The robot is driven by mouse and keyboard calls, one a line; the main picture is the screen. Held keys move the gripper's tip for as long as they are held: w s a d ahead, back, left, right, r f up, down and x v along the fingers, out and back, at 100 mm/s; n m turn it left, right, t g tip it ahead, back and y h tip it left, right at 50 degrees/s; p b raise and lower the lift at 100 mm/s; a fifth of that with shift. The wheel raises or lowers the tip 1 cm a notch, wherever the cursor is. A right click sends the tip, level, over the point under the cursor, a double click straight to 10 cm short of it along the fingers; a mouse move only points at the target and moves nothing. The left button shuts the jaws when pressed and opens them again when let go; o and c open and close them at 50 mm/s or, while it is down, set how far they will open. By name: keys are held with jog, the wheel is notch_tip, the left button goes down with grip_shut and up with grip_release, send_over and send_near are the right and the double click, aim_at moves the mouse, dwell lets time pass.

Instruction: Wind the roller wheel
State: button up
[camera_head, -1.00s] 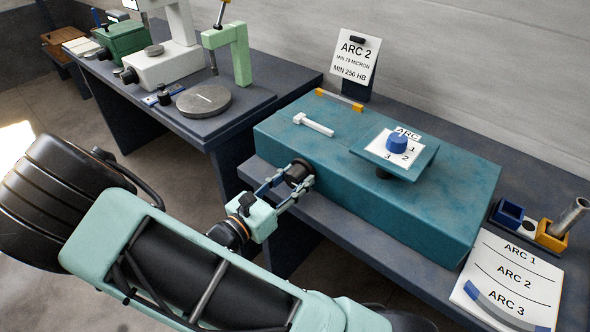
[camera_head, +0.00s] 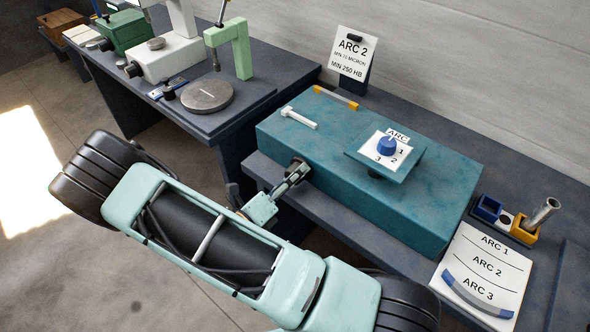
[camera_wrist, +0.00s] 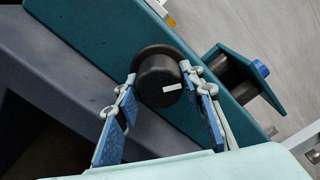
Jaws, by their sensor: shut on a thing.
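The roller wheel (camera_head: 299,166) is a black round knob on the front face of the teal section bender (camera_head: 425,215). In the wrist view the wheel (camera_wrist: 158,82) shows a short white mark on its end. My gripper (camera_head: 291,177) is at the wheel, and in the wrist view its two blue-padded fingers (camera_wrist: 159,90) stand on either side of it, shut on it. A blue dial (camera_head: 387,146) sits on a tilted plate marked ARC 1, 2, 3. A white T-shaped piece (camera_head: 299,118) lies on the bender's top.
A card (camera_head: 352,55) reading ARC 2 stands behind the bender. An arc sheet (camera_head: 484,265) with a blue curved strip (camera_head: 475,295) lies at right, near blue and yellow holders (camera_head: 524,230). Another bench (camera_head: 250,100) with instruments stands at left.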

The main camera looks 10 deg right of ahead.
jog(key=n+p, duration=0.2)
jog(key=n, duration=0.4)
dwell(0.7)
jog(key=o, duration=1.2)
jog(key=shift+c, duration=0.2)
